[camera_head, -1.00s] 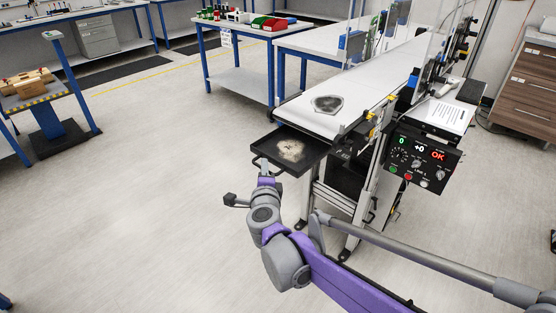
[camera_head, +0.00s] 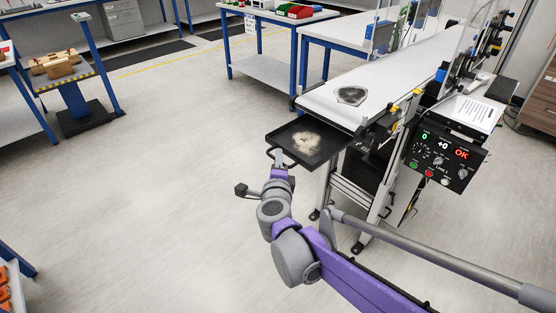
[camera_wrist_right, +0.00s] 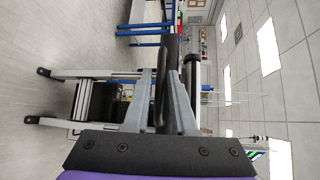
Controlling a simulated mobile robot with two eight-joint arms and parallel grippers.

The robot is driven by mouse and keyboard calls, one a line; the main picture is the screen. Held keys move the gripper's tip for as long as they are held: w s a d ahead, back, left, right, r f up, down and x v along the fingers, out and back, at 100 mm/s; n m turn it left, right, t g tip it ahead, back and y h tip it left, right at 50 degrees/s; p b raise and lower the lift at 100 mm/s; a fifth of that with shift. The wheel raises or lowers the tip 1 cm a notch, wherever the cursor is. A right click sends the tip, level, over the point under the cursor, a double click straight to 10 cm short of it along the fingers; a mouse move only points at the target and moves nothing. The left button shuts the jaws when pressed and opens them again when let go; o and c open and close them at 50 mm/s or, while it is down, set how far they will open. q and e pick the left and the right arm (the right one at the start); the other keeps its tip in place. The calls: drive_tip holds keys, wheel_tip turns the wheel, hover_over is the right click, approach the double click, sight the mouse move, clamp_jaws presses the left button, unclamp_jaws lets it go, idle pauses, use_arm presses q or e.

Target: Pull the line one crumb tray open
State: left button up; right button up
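The crumb tray (camera_head: 326,152) is a flat black tray with a pale heap of crumbs (camera_head: 306,140) on it. It sticks out from under the near end of the line one conveyor (camera_head: 385,75). My right gripper (camera_head: 277,157) is at the handle on the tray's front edge. In the right wrist view my two fingers (camera_wrist_right: 161,78) lie on either side of the dark handle (camera_wrist_right: 160,98) and look closed on it. The tray's back end is hidden under the conveyor. My left gripper is not in view.
A control panel (camera_head: 446,158) with lit displays hangs on the conveyor's right side. A dark grey patch (camera_head: 351,95) lies on the belt. Open floor (camera_head: 160,190) spreads to the left of the tray. A stand with wooden pieces (camera_head: 58,66) is at the far left.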

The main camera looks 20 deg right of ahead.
drive_tip(key=p+v, duration=0.1)
drive_tip(key=v, duration=0.9)
drive_tip(key=shift+s+p, duration=0.3)
drive_tip(key=shift+p, duration=0.05)
drive_tip(key=shift+a, duration=0.15)
